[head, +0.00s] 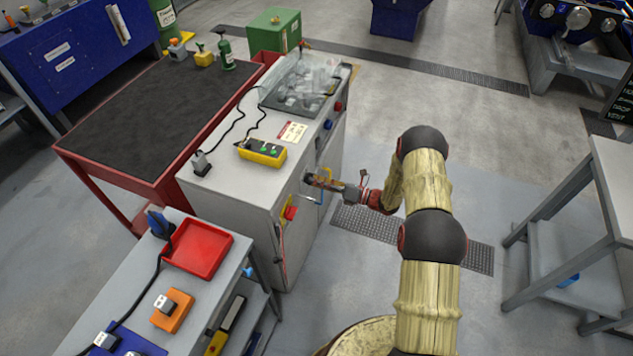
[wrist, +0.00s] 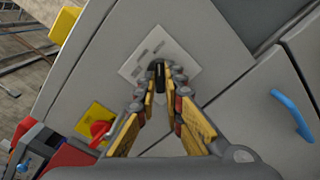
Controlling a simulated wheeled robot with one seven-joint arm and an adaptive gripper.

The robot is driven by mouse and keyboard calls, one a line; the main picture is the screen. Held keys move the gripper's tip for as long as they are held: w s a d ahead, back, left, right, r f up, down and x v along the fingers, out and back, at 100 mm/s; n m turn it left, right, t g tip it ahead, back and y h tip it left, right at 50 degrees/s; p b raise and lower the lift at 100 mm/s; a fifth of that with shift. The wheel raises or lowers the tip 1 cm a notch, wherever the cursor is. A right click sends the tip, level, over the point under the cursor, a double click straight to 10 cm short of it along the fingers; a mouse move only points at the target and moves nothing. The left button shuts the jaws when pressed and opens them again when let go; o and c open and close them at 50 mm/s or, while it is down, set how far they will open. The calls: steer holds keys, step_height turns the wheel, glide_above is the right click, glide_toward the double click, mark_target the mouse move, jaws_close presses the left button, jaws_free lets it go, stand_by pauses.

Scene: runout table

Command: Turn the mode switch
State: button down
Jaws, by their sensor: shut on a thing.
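The mode switch (wrist: 160,72) shows in the wrist view as a small black knob on a light square plate (wrist: 148,52) with dark markings, set on the grey cabinet face. My gripper (wrist: 160,84) has its fingertips closed on the knob from both sides, hiding part of it. In the head view my gripper (head: 322,183) reaches from the right to the front face of the grey cabinet (head: 228,196). The switch itself is too small and covered to make out there.
A red rotary handle on a yellow plate (wrist: 96,118) is left of my gripper in the wrist view. A blue door handle (wrist: 291,103) is to the right. A workbench with a red tray (head: 200,249) stands front left. Open floor (head: 500,180) lies right of my arm.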

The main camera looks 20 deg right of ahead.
steer(key=shift+n, duration=0.5)
stand_by(0.4)
steer(key=shift+w+d+n+b, duration=0.1)
steer(key=shift+n+b, duration=3.6)
steer(key=shift+n, duration=4.6)
steer(key=c, duration=1.9)
jaws_free()
